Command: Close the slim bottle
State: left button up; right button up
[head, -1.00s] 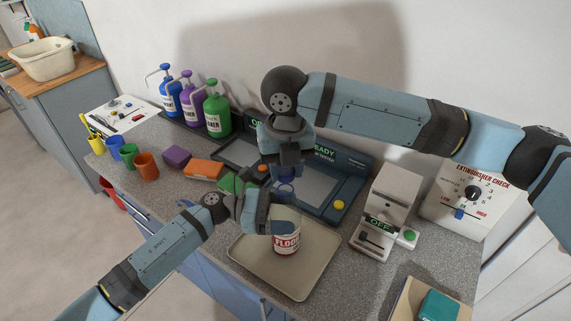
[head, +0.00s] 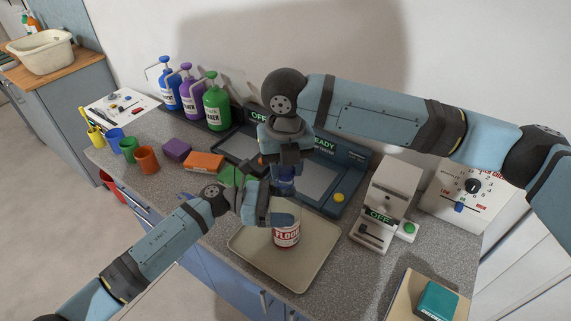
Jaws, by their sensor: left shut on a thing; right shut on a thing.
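The slim bottle (head: 287,233), with a white and red label reading "FLOOR", is upright at the tray (head: 270,270). My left gripper (head: 268,208) is shut on its upper part from the left and hides some of it. My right gripper (head: 286,163) comes down from above and is shut on a blue cap (head: 285,181). The cap is over the bottle's top. I cannot tell whether the cap touches the neck, as the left gripper is close to it.
Several pump bottles (head: 216,105) stand at the back left. Coloured cups (head: 147,160) and blocks (head: 204,162) line the left counter. A panel with screens (head: 322,179) lies behind the grippers. A grey device (head: 390,205) stands to the right. The front of the tray is clear.

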jog(key=shift+f, duration=0.55)
